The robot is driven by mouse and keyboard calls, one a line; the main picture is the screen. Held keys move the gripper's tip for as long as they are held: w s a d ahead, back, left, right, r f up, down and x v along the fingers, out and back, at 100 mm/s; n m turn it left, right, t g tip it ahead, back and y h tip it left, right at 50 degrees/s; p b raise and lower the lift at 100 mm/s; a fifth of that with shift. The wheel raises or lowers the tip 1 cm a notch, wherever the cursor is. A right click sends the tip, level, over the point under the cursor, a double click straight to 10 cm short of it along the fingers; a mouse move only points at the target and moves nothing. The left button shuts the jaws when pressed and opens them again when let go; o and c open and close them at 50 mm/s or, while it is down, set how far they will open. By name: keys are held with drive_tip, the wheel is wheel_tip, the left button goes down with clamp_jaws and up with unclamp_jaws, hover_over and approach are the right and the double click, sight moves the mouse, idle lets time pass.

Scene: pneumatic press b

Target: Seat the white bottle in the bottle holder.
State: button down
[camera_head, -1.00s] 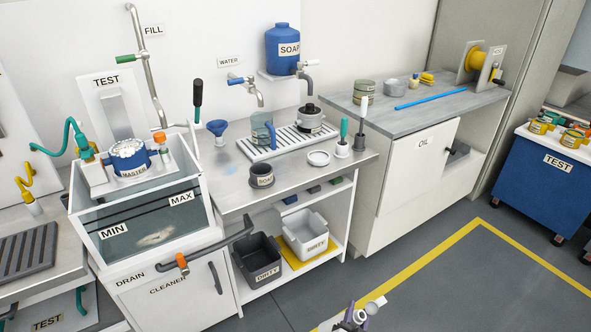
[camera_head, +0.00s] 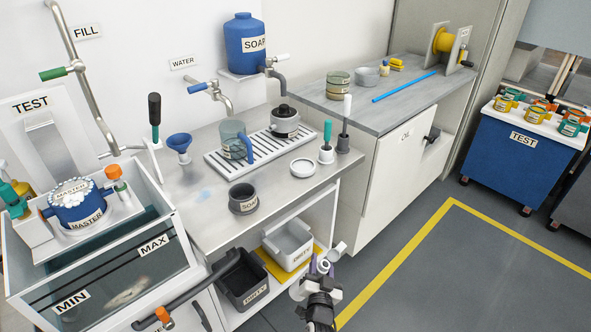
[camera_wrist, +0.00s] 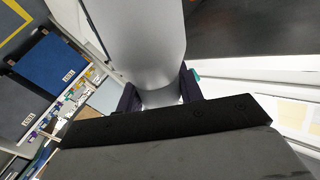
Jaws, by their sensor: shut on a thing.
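My gripper (camera_head: 324,262) is low in the head view, in front of the bench's lower shelf, at the end of my dark arm. It holds a small white-grey piece (camera_head: 338,248), seemingly the white bottle. In the wrist view a smooth pale grey bottle (camera_wrist: 145,40) fills the top middle. It sits between the two dark fingers of my gripper (camera_wrist: 160,95), which are shut on it. Its far end runs out of the picture. I cannot tell for certain which thing is the bottle holder. A dark round cup marked SOAP (camera_head: 243,203) and a white ring-shaped dish (camera_head: 303,168) stand on the steel bench.
The steel bench (camera_head: 215,215) has free room at its front edge. A drain rack (camera_head: 235,170), blue funnel (camera_head: 179,146) and upright brushes (camera_head: 326,145) stand behind. Two DIRTY bins (camera_head: 242,280) sit on the shelf below. A water tank (camera_head: 120,275) is left. Open floor lies right.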

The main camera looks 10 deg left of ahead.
drive_tip(key=w+a+r+n+y+p, duration=0.1)
drive_tip(key=a+r+n+y, duration=0.15)
drive_tip(key=r, duration=0.85)
drive_tip(key=w+a+r+n+y+p, duration=0.1)
drive_tip(key=w+r+n+y, duration=0.15)
drive_tip(key=r, duration=0.95)
drive_tip(key=s+a+r+n+g+y, duration=0.1)
drive_tip(key=s+r+n+y, duration=0.1)
drive_tip(key=s+r, duration=0.3)
drive_tip(key=s+a+r+n+g+y+p, duration=0.1)
drive_tip(key=s+r+n, duration=0.3)
drive_tip(key=r, duration=0.6)
drive_tip(key=shift+s+a+g+y, duration=0.2)
drive_tip(key=shift+s+g+y, duration=0.25)
drive_tip(key=shift+g+y, duration=0.2)
drive_tip(key=w+a+f+p, duration=0.1)
drive_tip(key=w+a, duration=1.3)
drive_tip(key=a, duration=0.4)
drive_tip(key=shift+w+a+f, duration=0.15)
drive_tip(key=shift+w+a, duration=0.2)
drive_tip(key=shift+a, duration=0.05)
drive_tip(key=shift+f+b, duration=1.85)
drive_tip(key=shift+f, duration=0.85)
drive_tip(key=c, duration=0.8)
unclamp_jaws()
drive_tip(key=shift+c, duration=0.2)
